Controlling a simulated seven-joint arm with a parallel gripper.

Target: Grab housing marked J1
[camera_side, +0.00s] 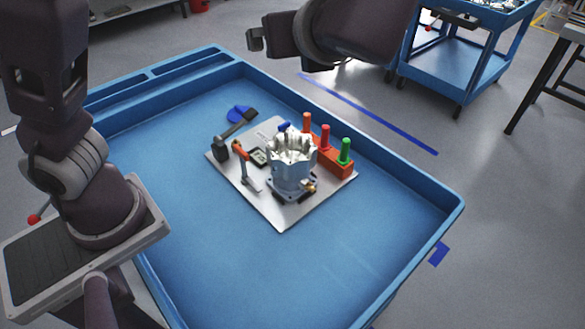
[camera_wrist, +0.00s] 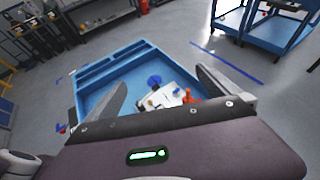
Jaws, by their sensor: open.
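A pale grey metal housing (camera_side: 291,176) with a notched, crown-like top stands upright on a square metal plate (camera_side: 282,217) in the blue tray. I cannot read a J1 mark on it. In the wrist view, my gripper (camera_wrist: 161,77) has its two fingers spread wide with nothing between them, well away from the plate. The plate's contents are small there and partly hidden behind the gripper body. In the side view, my arm's end hangs above the tray's far edge, and the fingertips are hard to make out.
An orange block (camera_side: 337,166) with red, orange and green pegs stands close behind the housing. A hammer-like tool (camera_side: 245,168), a small gauge (camera_side: 258,157) and a dark-handled tool (camera_side: 236,126) lie to its left. The blue tray (camera_side: 300,275) is bare in front.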

